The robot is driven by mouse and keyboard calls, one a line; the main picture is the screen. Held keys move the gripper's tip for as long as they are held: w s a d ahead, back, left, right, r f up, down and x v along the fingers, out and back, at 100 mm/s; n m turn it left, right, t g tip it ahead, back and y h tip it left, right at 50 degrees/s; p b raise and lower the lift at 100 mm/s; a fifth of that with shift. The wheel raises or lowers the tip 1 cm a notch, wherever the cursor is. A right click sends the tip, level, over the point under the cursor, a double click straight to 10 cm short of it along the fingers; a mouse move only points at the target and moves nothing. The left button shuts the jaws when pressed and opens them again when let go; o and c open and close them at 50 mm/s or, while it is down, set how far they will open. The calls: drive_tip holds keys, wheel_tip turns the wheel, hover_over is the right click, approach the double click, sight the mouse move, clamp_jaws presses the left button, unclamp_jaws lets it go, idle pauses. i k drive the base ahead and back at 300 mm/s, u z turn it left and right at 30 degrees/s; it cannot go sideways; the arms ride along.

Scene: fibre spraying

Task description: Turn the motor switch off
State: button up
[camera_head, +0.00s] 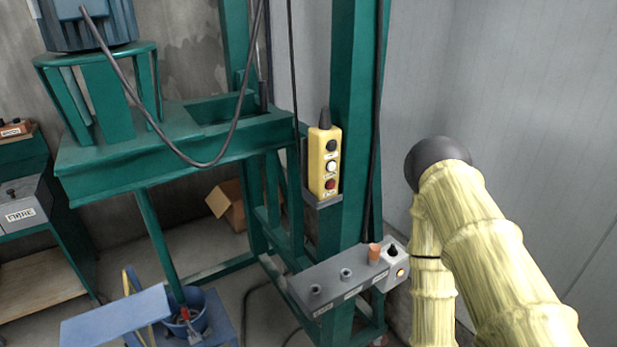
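A grey control panel (340,280) is fixed low on the green machine, near the bottom centre. It carries two small dark knobs (346,274) and an orange-brown knob (375,252), with small labels too fine to read. A small grey switch box (396,272) at its right end has a black knob (393,250) and a yellow button or lamp. I cannot tell which control is the motor switch, or its position. My arm, in a pale yellow cover, is at the right, close to the switch box in the picture. My gripper is not in view.
A yellow push-button box (324,165) is mounted on the green post (354,110). A grey box labelled "FIBRE" (20,215) stands at the left. A blue bucket (188,318) and cardboard box (228,206) are low down. Cables hang by the post; a grey wall is behind.

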sight(392, 252)
drive_tip(key=z, duration=0.05)
drive_tip(key=i, duration=0.4)
drive_tip(key=z, duration=0.7)
